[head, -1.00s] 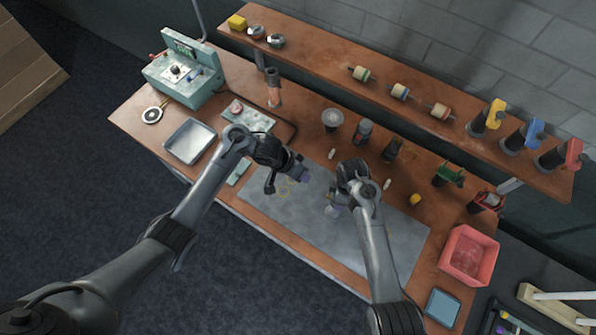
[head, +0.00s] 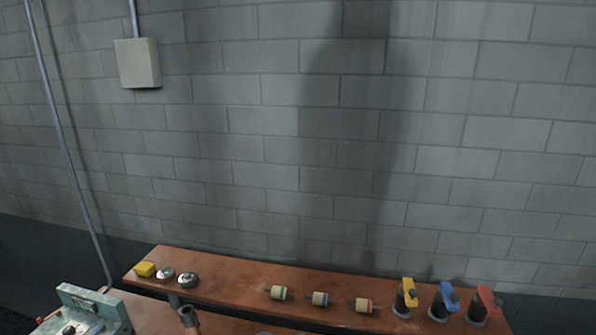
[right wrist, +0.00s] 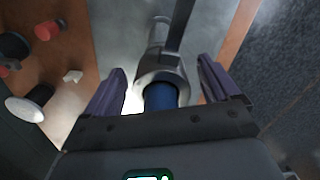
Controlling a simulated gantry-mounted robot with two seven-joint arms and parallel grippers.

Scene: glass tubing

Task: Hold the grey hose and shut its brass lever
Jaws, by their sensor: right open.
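My right gripper (right wrist: 161,70) is open in the right wrist view, one purple-padded finger on each side. Between the fingers is a grey metal collar (right wrist: 160,68) with a blue cylindrical part (right wrist: 160,97) on its near side and a paler narrow end beyond. A dark bar (right wrist: 182,25) rises beside it. I cannot tell whether the fingers touch it. No grey hose or brass lever can be made out for sure in either view. My left gripper is outside both current views.
The head view shows a block wall (head: 270,130) above a brown shelf (head: 230,290). A teal machine (head: 95,305) stands at lower left.

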